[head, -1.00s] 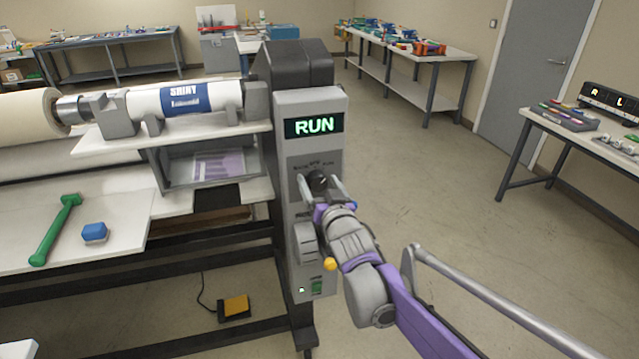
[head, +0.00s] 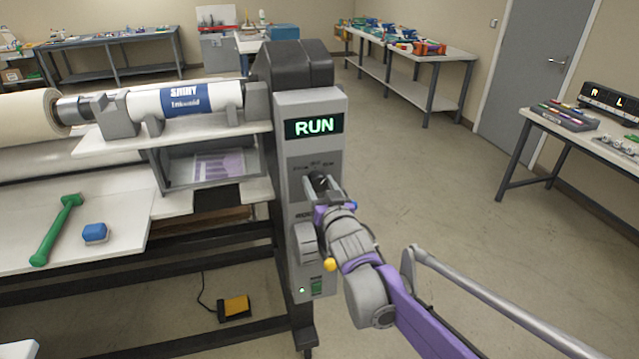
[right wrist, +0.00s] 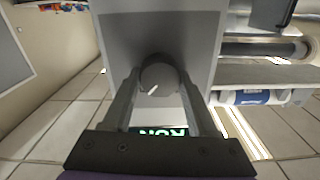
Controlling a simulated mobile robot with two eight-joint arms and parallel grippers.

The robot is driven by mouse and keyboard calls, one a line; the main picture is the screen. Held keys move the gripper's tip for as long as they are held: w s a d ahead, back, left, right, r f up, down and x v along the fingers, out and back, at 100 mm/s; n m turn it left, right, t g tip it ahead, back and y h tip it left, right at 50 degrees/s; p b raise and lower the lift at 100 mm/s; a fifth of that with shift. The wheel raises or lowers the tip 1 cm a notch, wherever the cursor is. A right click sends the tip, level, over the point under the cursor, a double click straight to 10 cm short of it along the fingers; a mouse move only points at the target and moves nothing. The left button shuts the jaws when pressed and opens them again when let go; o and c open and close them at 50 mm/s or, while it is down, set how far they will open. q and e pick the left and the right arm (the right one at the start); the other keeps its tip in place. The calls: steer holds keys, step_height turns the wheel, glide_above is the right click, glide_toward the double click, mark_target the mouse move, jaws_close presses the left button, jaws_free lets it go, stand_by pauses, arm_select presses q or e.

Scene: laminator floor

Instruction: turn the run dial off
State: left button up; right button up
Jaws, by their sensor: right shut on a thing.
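The run dial (head: 318,181) is a dark round knob on the grey control panel (head: 309,232) of the laminator, below a display (head: 314,125) that reads RUN in green. My right gripper (head: 322,186) is at the dial, its fingers shut on it. In the right wrist view the dial (right wrist: 158,76) sits between the two fingers, and a short white mark shows on its face. That view is upside down, with part of the RUN display at the bottom. The labels around the dial are too small to read clearly. My left gripper is not in view.
Below the dial are a grey knob-like part (head: 305,245) and a green switch (head: 317,287). A yellow pedal (head: 234,306) is on the floor.

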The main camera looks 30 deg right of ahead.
steer(key=n+p, duration=0.1)
steer(key=n, duration=0.3)
steer(key=shift+r+n, duration=0.1)
steer(key=shift+n, duration=0.2)
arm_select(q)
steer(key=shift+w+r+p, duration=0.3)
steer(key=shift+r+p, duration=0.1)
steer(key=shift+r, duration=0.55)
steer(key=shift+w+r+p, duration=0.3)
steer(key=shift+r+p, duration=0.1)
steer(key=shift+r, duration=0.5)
arm_select(e)
steer(key=shift+a+n, duration=0.1)
steer(key=shift+n, duration=1.4)
steer(key=o, duration=1.4)
steer(key=shift+s, duration=0.1)
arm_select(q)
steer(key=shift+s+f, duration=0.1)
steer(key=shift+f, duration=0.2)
arm_select(e)
steer(key=v, duration=1)
steer(key=shift+s+a, duration=0.2)
steer(key=shift+s, duration=0.05)
